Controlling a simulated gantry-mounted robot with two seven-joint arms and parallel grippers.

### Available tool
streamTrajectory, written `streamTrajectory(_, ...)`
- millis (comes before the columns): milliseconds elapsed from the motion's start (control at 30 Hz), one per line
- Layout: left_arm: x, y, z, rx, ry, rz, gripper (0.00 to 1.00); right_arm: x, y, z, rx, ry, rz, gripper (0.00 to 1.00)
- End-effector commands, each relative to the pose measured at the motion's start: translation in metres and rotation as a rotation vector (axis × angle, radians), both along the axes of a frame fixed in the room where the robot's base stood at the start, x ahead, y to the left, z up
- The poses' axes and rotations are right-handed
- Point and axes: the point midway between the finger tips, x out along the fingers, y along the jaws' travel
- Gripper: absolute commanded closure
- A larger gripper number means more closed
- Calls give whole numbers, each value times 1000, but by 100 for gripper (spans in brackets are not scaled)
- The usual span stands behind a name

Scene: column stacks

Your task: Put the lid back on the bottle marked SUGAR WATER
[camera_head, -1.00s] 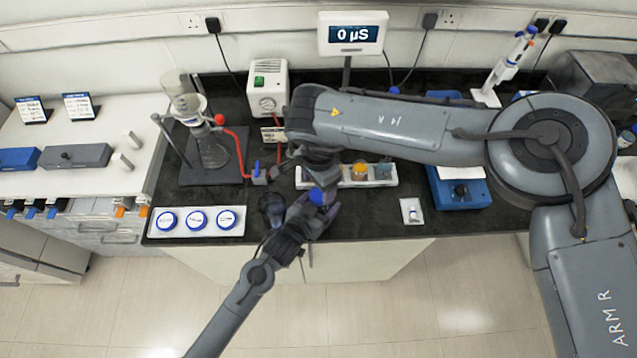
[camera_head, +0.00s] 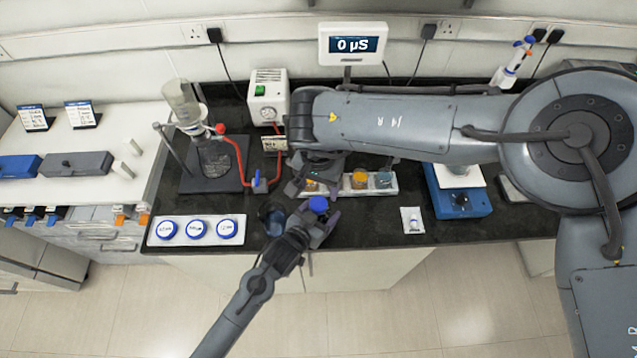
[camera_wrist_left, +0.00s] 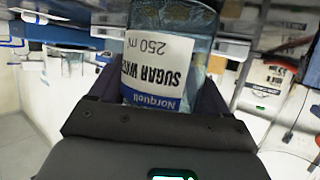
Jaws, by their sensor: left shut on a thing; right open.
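The SUGAR WATER bottle (camera_wrist_left: 165,55) is clear with a white and blue label, upside down in the left wrist view. My left gripper (camera_head: 316,222) is shut on it at the front of the dark bench. In the head view a blue lid (camera_head: 318,204) shows at the top of the held bottle; the bottle's body is mostly hidden by the gripper. I cannot tell how firmly the lid sits. The bottle's top is out of sight in the left wrist view. My right gripper (camera_head: 314,186) is open, just behind the lid and apart from it.
A dark round vessel (camera_head: 274,219) stands close left of my left gripper. A white rack (camera_head: 345,193) with small jars lies behind, partly hidden by my right arm. A white tray (camera_head: 187,241) with three blue-rimmed discs is at front left. A blue device (camera_head: 457,203) stands at right.

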Motion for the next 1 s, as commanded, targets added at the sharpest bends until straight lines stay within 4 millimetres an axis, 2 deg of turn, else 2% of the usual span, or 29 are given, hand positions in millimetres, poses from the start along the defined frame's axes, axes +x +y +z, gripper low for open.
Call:
streamTrajectory(167,0,0,0,1,1,0,100,0,0,-12,1,2,-1,30)
streamTrajectory(633,0,0,0,1,1,0,100,-1,0,-69,0,2,-1,30)
streamTrajectory(1000,0,0,0,1,1,0,100,0,0,-80,0,0,-2,30)
